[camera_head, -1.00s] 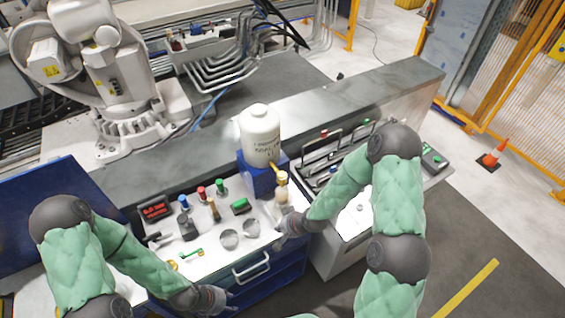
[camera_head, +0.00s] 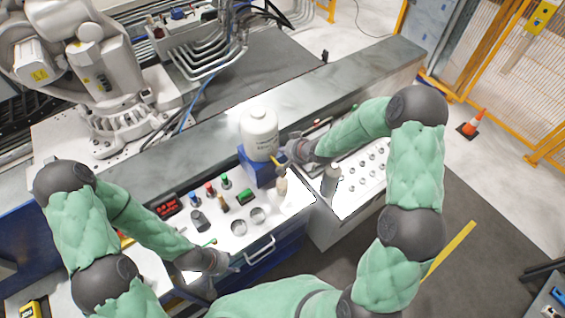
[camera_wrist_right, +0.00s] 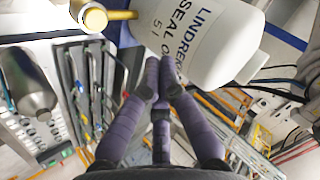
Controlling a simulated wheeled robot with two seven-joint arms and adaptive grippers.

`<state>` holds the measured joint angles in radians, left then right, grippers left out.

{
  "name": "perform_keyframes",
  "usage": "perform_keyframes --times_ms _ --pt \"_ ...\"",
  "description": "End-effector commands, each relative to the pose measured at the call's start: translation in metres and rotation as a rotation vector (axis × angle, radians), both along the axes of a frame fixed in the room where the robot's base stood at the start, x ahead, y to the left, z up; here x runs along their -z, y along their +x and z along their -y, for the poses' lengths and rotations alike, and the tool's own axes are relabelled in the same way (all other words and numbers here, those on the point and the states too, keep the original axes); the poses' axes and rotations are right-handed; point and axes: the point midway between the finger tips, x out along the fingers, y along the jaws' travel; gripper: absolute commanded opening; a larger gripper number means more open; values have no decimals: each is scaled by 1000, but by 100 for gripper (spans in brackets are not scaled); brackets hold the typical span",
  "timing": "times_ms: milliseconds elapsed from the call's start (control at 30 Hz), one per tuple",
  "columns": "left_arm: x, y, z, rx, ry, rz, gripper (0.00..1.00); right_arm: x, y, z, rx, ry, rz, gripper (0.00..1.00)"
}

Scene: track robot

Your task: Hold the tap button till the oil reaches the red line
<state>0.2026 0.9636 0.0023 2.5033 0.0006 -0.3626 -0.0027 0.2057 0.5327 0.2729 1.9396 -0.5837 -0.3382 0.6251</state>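A white oil container (camera_head: 260,133) with printed lettering stands on a blue stand (camera_head: 255,170). Its yellow tap (camera_head: 278,162) sticks out at the lower front, and the tap also shows in the right wrist view (camera_wrist_right: 95,16). A small pale bottle (camera_head: 282,190) stands below the tap. No red line or oil level can be made out. My right gripper (camera_head: 291,150) is beside the container, close to the tap. In the right wrist view its fingers (camera_wrist_right: 160,68) come together at the tips, with nothing visible between them. My left gripper (camera_head: 222,263) is low, near the drawer handle; its fingers are unclear.
A grey metal bottle (camera_head: 331,180) stands right of the pale bottle, at the edge of a white rack (camera_head: 350,205) with several round pieces. A grey ledge (camera_head: 330,92) runs behind.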

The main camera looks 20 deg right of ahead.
Motion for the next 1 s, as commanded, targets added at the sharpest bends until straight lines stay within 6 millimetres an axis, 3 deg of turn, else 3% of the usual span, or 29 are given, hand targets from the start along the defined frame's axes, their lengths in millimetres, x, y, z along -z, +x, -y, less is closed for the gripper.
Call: perform_keyframes --times_ms 567,1000 --pt "3 0 0 0 0 -1 40 3 1 1 1 0 3 0" --pt "39 0 0 0 0 0 40 49 1 1 1 0 2 0"
